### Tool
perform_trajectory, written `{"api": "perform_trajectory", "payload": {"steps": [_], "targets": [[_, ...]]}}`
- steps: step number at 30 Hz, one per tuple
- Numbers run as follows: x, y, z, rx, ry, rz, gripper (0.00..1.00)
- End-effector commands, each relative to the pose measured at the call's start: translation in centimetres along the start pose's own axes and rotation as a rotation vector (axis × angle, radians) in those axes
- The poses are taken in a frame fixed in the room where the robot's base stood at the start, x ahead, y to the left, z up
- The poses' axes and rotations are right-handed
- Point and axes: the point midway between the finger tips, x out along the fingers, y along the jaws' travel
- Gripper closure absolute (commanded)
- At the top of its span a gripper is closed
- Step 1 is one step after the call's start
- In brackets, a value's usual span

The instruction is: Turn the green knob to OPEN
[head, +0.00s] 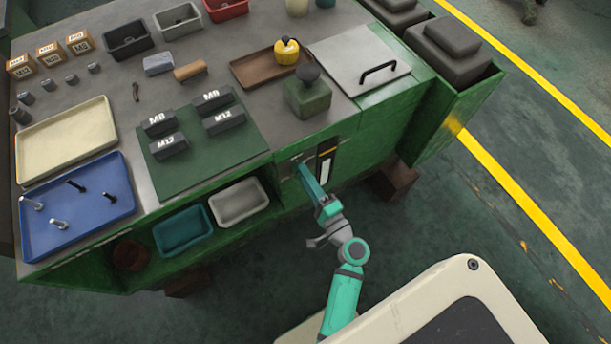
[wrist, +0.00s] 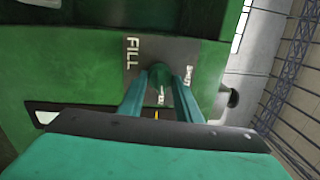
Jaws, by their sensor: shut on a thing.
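The green knob (wrist: 158,77) shows in the wrist view on a dark plate (wrist: 132,68) on the green machine front. The plate reads FILL on the left, with another word, partly legible, on the right. Lettering below the knob is partly hidden by my fingers. My gripper (wrist: 157,85) has one teal finger on each side of the knob and is shut on it. In the head view my gripper (head: 299,163) reaches the machine's front face beside a black, white and orange strip (head: 325,162); the knob is hidden there.
The green bench (head: 345,127) carries trays, bins, labelled blocks and a lidded box (head: 360,68). Teal (head: 183,230) and white (head: 238,203) bins sit in the front shelf, left of my arm. A dark round part (wrist: 229,97) stands right of the plate. Open floor lies right.

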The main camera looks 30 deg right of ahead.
Motion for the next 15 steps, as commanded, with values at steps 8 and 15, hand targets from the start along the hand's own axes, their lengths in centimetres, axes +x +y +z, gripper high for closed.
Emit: {"api": "perform_trajectory", "payload": {"steps": [8,15], "targets": [[-0.04,0.05,-0.02,0.117,0.010,-0.002,0.92],[-0.04,0.06,-0.02,0.153,0.012,-0.002,0.92]]}}
